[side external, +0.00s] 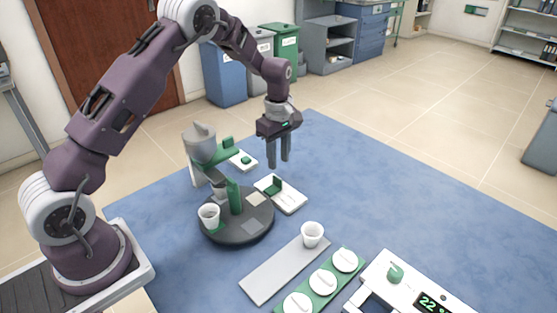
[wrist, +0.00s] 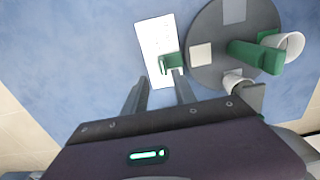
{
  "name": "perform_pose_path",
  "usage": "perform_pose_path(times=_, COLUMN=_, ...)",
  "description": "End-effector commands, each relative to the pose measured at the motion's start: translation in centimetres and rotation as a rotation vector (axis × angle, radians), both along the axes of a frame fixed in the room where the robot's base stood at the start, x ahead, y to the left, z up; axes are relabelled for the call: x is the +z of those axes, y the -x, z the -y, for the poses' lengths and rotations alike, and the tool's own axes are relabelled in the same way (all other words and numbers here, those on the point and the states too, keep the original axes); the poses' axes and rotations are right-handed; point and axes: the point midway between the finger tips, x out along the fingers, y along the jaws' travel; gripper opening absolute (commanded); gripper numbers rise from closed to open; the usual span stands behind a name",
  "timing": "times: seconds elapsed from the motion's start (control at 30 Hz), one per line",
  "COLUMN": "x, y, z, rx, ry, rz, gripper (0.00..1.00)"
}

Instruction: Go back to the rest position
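My gripper (side external: 279,163) hangs fingers-down above the blue work surface (side external: 370,190), at the far side of the dark round turntable. Its two fingers are apart with nothing held between them. In the wrist view the fingers (wrist: 160,76) point toward a white plate with a green block (wrist: 155,45) lying on the blue surface. That plate also shows in the side view (side external: 290,199), below and in front of the gripper. My arm is raised and bent over the table from the left.
The turntable (side external: 245,229) carries a green upright and white cups (side external: 209,215). A grey-and-white dispenser (side external: 199,145) stands behind it. A white cup (side external: 312,234) is on a grey strip (side external: 275,276). A green rack (side external: 324,283) holds white lids beside a white device (side external: 432,285). The right side is clear.

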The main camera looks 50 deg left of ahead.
Motion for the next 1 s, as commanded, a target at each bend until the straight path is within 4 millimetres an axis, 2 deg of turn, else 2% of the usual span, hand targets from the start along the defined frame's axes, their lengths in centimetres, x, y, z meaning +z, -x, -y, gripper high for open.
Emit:
perform_pose_path(times=0.07, x=1.1, y=0.2, z=0.3, rx=-0.023, ry=0.002, rz=0.011, gripper=0.33)
perform_pose_path(times=0.17, x=6.6, y=1.7, z=1.7, rx=-0.161, ry=0.006, rz=0.067, gripper=0.33)
perform_pose_path(times=0.2, x=9.6, y=3.1, z=2.5, rx=-0.251, ry=0.005, rz=0.099, gripper=0.33)
perform_pose_path(times=0.27, x=14.1, y=6.0, z=4.0, rx=-0.409, ry=-0.006, rz=0.152, gripper=0.33)
perform_pose_path(times=0.3, x=16.6, y=8.2, z=4.9, rx=-0.517, ry=-0.018, rz=0.185, gripper=0.33)
perform_pose_path(times=0.37, x=19.8, y=11.9, z=6.2, rx=-0.68, ry=-0.048, rz=0.233, gripper=0.33)
perform_pose_path(times=0.43, x=22.4, y=16.6, z=7.5, rx=-0.871, ry=-0.096, rz=0.285, gripper=0.33)
perform_pose_path(times=0.5, x=23.8, y=21.3, z=8.5, rx=-1.056, ry=-0.158, rz=0.328, gripper=0.33)
perform_pose_path(times=0.6, x=24.0, y=27.0, z=9.3, rx=-1.281, ry=-0.254, rz=0.364, gripper=0.33)
perform_pose_path(times=0.7, x=23.2, y=30.6, z=9.6, rx=-1.436, ry=-0.333, rz=0.378, gripper=0.33)
perform_pose_path(times=0.83, x=22.4, y=32.5, z=9.6, rx=-1.527, ry=-0.385, rz=0.382, gripper=0.33)
perform_pose_path(times=1.0, x=22.3, y=32.7, z=9.6, rx=-1.537, ry=-0.389, rz=0.381, gripper=0.33)
